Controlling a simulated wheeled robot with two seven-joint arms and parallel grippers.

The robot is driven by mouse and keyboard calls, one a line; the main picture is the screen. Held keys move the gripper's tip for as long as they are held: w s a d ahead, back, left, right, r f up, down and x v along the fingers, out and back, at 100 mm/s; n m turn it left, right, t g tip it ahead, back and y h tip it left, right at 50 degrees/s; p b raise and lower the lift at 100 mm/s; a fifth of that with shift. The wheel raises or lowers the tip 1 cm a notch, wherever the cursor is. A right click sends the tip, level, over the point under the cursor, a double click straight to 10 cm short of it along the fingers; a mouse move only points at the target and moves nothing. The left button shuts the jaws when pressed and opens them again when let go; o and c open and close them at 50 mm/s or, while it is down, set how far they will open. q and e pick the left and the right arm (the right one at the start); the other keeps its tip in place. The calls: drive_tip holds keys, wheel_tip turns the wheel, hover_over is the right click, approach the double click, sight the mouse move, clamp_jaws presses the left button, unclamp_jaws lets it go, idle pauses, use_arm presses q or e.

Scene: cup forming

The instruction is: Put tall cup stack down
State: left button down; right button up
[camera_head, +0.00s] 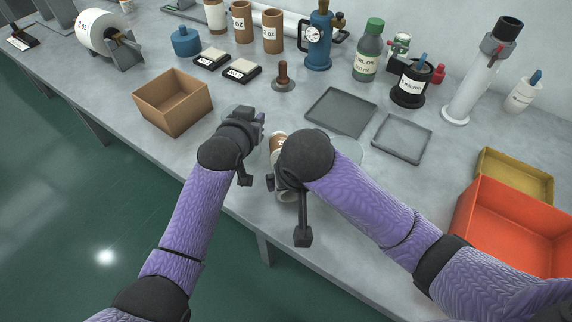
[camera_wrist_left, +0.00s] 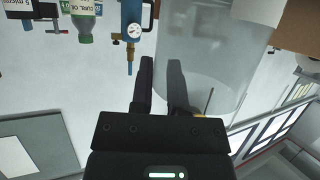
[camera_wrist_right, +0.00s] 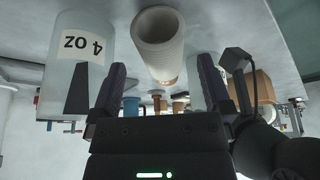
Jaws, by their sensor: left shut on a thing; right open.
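The tall cup stack (camera_head: 279,148) is pale with a brown band at its far end, and my right arm hides its middle in the head view. In the right wrist view the stack (camera_wrist_right: 160,45) shows its open white end and lies between the spread fingers of my right gripper (camera_wrist_right: 160,80), which is open. My left gripper (camera_head: 258,122) stands to the left of the stack. In the left wrist view the left gripper (camera_wrist_left: 158,65) has its fingers close together at the edge of a clear cylinder (camera_wrist_left: 205,45), shut on its wall as it appears; the contact is hard to see.
A clear cylinder with a 4 oz label (camera_wrist_right: 80,55) stands beside the stack. A cardboard box (camera_head: 173,103) is left, grey trays (camera_head: 340,112) are behind right, and an orange bin (camera_head: 515,225) is at the right. Bottles and a blue gauge vessel (camera_head: 318,45) line the back.

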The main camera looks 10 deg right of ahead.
drive_tip(key=x, duration=0.6)
drive_tip(key=shift+w+d, duration=0.1)
drive_tip(key=shift+w, duration=0.4)
drive_tip(key=c, duration=1.1)
wheel_tip(320, 180, up, 18)
drive_tip(key=shift+c, duration=0.2)
